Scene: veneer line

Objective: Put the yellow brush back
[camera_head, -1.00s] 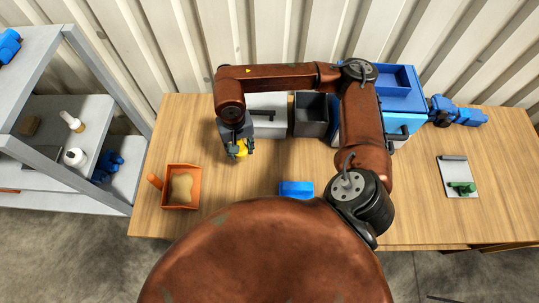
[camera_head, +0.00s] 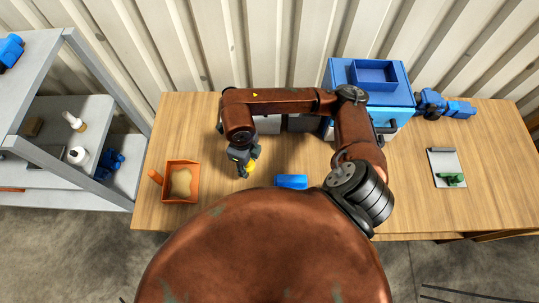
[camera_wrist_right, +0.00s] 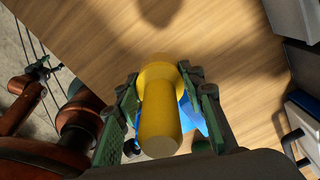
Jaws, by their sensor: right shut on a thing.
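The yellow brush (camera_head: 251,167) is in my right gripper (camera_head: 246,169), above the left-middle part of the wooden table. In the right wrist view the thick yellow handle (camera_wrist_right: 158,120) lies between the two green-padded fingers of the right gripper (camera_wrist_right: 162,92), which are shut on it. The brush's far end points away from the wrist camera, and I cannot make out bristles.
An orange dustpan (camera_head: 166,194) holding tan material lies left of the gripper. A blue block (camera_head: 291,181) lies to its right. Grey bins (camera_head: 304,123) stand partly hidden behind my arm. A blue toolbox (camera_head: 398,98), vise (camera_head: 432,102) and clipboard (camera_head: 440,158) are further right. A shelf (camera_head: 90,190) stands left.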

